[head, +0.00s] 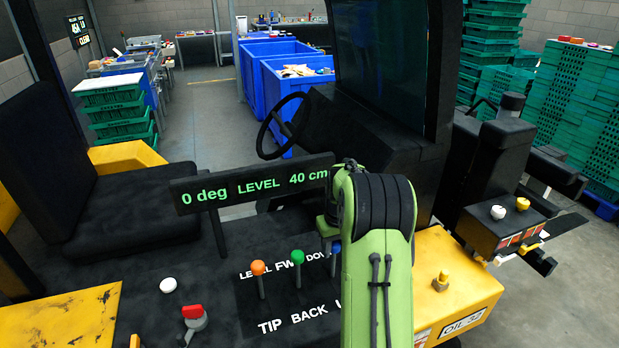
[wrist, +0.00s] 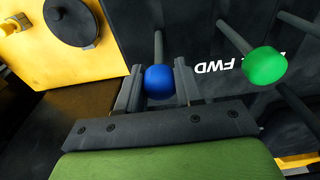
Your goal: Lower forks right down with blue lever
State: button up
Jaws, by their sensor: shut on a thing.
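The blue lever shows in the wrist view with its round blue knob (wrist: 159,82) between the two fingers of my gripper (wrist: 158,86). My gripper is shut on that knob, and the dark lever stem runs up out of the picture. In the head view my green arm covers most of the lever, and only a sliver of the blue knob (head: 336,247) shows. The display (head: 250,184) reads "0 deg LEVEL 40 cm". The forks are not in view.
The green lever (head: 297,257) stands just left of the blue one, with the orange lever (head: 258,268) beyond it. A red-topped switch (head: 192,312) and a white knob (head: 168,285) sit further left. The steering wheel (head: 283,125) is behind the display.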

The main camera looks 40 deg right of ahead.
jog(key=shift+w+d+f+p, duration=0.1)
jog(key=shift+w+d+p, duration=0.15)
jog(key=shift+w+p, duration=0.4)
jog(key=shift+w+d+f+p, duration=0.15)
jog(key=shift+w+p, duration=0.25)
jog(key=shift+w, duration=0.55)
jog(key=shift+w+d+p, duration=0.3)
jog(key=shift+w+p, duration=0.2)
jog(key=shift+w, duration=0.3)
dwell(5.6)
